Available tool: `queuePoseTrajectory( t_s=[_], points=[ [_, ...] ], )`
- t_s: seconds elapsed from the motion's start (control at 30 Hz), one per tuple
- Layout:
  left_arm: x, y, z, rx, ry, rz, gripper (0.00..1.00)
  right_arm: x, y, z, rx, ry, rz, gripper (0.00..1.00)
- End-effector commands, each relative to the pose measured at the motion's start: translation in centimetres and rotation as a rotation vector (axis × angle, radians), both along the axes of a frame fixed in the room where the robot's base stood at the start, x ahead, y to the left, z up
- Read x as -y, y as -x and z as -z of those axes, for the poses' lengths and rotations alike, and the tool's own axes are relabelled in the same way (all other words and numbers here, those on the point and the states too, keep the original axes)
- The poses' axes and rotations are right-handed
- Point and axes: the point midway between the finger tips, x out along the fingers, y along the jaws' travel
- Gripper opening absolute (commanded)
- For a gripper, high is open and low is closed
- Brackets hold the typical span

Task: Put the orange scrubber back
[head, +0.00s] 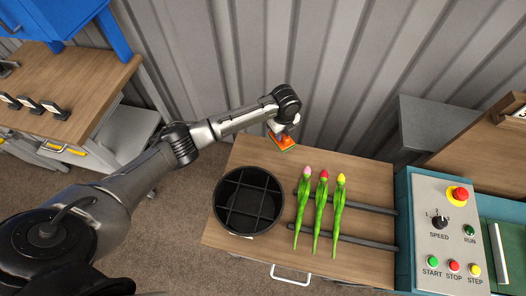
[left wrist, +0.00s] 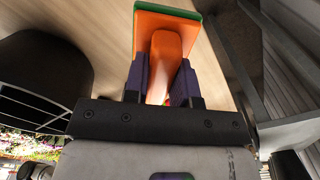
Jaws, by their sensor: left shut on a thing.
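The orange scrubber (head: 282,142) has a green edge and is at the back left of the wooden table, near the corrugated wall. My left gripper (head: 285,130) is shut on it from above. In the left wrist view the scrubber (left wrist: 166,34) stands out between the two dark purple fingers of the gripper (left wrist: 162,85), which grip its orange handle. I cannot tell whether the scrubber touches the table. My right gripper is not in view.
A round black divided bucket (head: 248,201) stands at the table's left front. Three tulips, pink (head: 305,205), red (head: 320,205) and yellow (head: 339,205), lie across two dark rails (head: 370,207). A control panel (head: 447,235) stands at the right. The table (head: 345,270) is bare at front right.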

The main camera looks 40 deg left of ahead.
Motion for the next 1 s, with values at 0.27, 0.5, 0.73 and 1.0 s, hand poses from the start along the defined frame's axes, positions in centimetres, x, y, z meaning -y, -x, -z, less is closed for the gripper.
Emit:
queuePoseTrajectory(
  t_s=[0.27, 0.5, 0.73, 1.0],
  points=[
    [-2.4, 4.5, 3.0, -0.002, -0.001, -0.001, 0.03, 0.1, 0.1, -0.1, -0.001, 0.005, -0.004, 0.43],
    [-3.2, 6.0, 4.0, 0.001, 0.0, -0.001, 0.03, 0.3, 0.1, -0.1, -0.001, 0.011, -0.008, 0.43],
    [-3.2, 6.1, 5.3, -0.001, 0.001, -0.002, 0.03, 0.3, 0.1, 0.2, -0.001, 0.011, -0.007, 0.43],
    [-3.2, 6.1, 8.2, 0.0, 0.0, -0.001, 0.03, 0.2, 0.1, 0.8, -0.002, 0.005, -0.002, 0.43]
  ],
)
